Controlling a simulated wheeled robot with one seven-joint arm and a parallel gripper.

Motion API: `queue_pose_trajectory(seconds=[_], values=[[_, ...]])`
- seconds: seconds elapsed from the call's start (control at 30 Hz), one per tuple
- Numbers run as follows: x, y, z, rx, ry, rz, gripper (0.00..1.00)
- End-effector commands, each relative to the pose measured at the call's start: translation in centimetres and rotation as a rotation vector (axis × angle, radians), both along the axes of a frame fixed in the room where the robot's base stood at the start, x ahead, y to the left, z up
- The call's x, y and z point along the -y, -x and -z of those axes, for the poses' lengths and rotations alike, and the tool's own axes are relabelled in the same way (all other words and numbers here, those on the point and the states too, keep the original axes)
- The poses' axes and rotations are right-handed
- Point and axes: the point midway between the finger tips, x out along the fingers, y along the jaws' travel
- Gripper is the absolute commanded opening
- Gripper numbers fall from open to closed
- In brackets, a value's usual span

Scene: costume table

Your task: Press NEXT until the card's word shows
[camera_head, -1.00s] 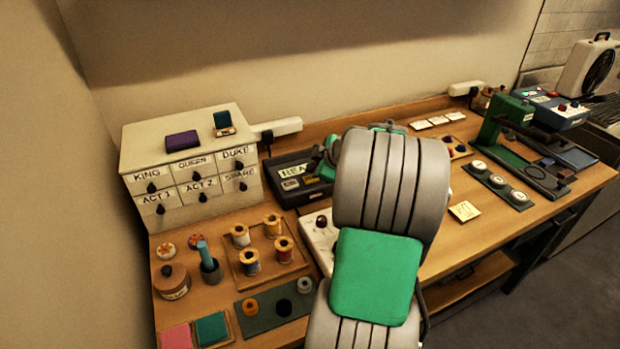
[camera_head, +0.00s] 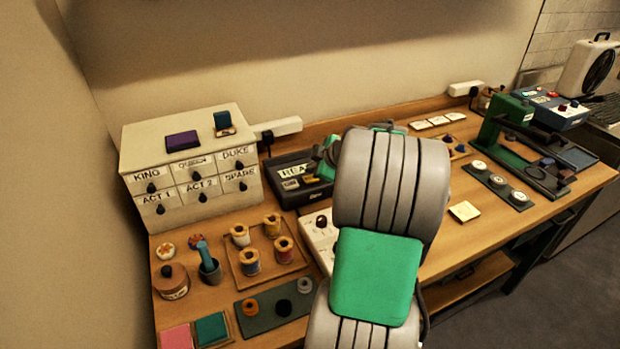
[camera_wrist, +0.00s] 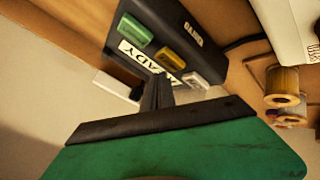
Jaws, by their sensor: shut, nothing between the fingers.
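A black word device (camera_head: 283,166) stands near the back of the table, partly behind my arm in the head view. Its white display (camera_wrist: 142,60) reads READY in the wrist view. Beside the display are a green key (camera_wrist: 135,30), a yellow key (camera_wrist: 170,58) and a pale key (camera_wrist: 194,79); I cannot read which is NEXT. My gripper (camera_wrist: 157,92) is shut and empty, its tips over the device's key side; I cannot tell whether they touch.
A white drawer cabinet (camera_head: 190,145) stands left of the device. Thread spools (camera_head: 251,263) sit on a wooden tray in front. A white panel with a dark knob (camera_head: 320,222) is close by my arm. A green press (camera_head: 503,125) stands at right.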

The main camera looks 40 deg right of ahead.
Motion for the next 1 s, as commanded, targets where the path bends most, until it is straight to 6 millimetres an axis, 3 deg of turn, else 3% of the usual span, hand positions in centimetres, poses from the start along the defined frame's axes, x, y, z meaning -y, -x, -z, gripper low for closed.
queue_pose_trajectory(seconds=[1.0], values=[[0.0, 0.0, 1.0, 0.0, 0.0, 0.0, 0.0]])
